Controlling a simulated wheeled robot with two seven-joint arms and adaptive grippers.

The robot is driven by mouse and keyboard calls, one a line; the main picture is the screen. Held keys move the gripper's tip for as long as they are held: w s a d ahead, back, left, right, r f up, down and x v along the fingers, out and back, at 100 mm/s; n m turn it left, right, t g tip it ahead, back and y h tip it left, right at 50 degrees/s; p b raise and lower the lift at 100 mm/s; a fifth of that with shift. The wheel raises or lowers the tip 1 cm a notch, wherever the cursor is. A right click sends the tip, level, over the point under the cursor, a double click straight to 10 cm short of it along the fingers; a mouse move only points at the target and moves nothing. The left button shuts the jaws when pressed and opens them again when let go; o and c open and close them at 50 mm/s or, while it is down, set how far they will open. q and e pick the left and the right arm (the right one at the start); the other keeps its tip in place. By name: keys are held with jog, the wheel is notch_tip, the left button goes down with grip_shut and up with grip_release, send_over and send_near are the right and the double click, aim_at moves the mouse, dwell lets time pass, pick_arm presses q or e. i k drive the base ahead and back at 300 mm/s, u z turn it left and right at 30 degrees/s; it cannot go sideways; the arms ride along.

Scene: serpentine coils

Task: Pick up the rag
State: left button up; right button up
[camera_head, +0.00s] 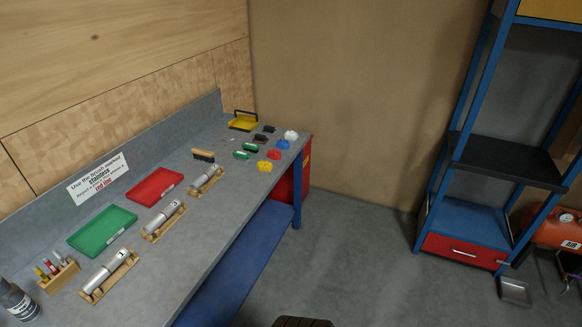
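No thing in the head view is clearly a rag. At the far end of the workbench (215,225) lie several small lumpy items: a white one (290,135), a blue one (282,144), a red one (274,154) and a yellow one (264,167). They may be crumpled cloths, but they are too small to tell. Neither of my grippers is in view.
The bench also holds a green tray (79,244), a red tray (138,194), several metal cylinders on wooden cradles, a brush (203,154) and a yellow tray (238,126). A blue-framed shelf (455,222) stands right. Open floor lies between.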

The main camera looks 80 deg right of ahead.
aim_at(263, 166)
jog(key=z, duration=2.9)
jog(key=i, duration=1.8)
jog(key=u, duration=1)
jog(key=i, duration=0.6)
jog(key=u, duration=0.7)
